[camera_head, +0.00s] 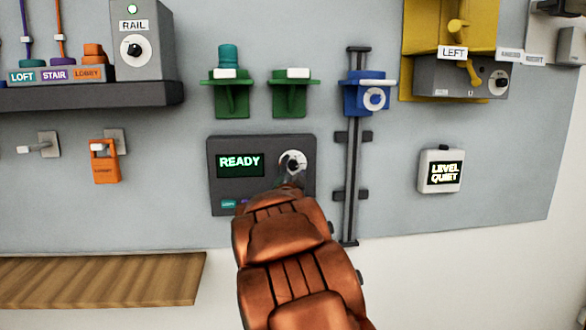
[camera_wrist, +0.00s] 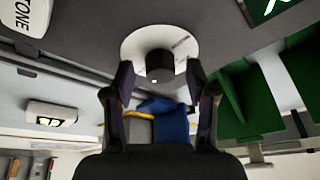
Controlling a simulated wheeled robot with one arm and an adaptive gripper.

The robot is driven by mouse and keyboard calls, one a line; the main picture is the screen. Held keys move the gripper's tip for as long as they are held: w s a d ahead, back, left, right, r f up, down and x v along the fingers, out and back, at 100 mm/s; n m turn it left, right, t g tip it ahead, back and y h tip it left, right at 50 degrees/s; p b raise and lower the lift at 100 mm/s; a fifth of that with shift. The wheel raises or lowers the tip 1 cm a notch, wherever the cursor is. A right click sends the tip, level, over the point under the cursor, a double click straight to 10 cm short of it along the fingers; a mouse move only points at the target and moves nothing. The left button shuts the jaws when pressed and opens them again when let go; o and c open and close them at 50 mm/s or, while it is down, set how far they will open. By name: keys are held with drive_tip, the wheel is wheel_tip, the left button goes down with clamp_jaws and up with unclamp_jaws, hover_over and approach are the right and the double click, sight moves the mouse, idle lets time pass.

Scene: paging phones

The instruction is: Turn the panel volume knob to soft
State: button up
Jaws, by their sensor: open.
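The panel (camera_head: 225,145) is a dark grey box on the wall, with a screen (camera_head: 240,165) reading "READY". Its volume knob (camera_head: 293,165) is a dark knob on a round white dial at the panel's right side. In the wrist view the knob (camera_wrist: 159,66) is a black cylinder with a small white dot, on the white dial (camera_wrist: 133,45). My gripper (camera_wrist: 160,85) is open, with one finger to each side of the knob and a little short of it; contact cannot be told. In the head view my arm hides the panel's lower right part.
Green brackets (camera_head: 232,97) are above the panel. A vertical rail (camera_head: 353,210) with a blue slider (camera_head: 366,92) stands close to the right. A white display (camera_head: 441,171) reads "LEVEL QUIET". A wooden shelf (camera_head: 100,280) is lower left.

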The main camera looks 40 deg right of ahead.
drive_tip(key=shift+c, duration=0.3)
clamp_jaws()
